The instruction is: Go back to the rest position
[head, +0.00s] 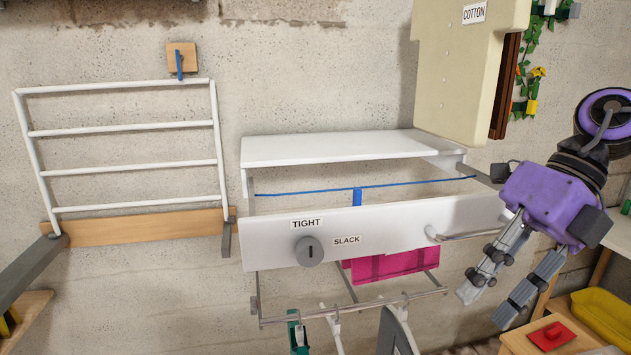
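My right gripper (487,305) is at the right of the head view, on a purple wrist (548,203), pointing down and to the left. Its two grey fingers are apart with nothing between them. It hangs in front of the right end of a white panel (400,225) marked TIGHT and SLACK, and I see no contact. My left gripper is not in view.
A grey knob (309,251) and a rail (350,308) with hanging items are at centre. A white rack (125,130) is on the left wall.

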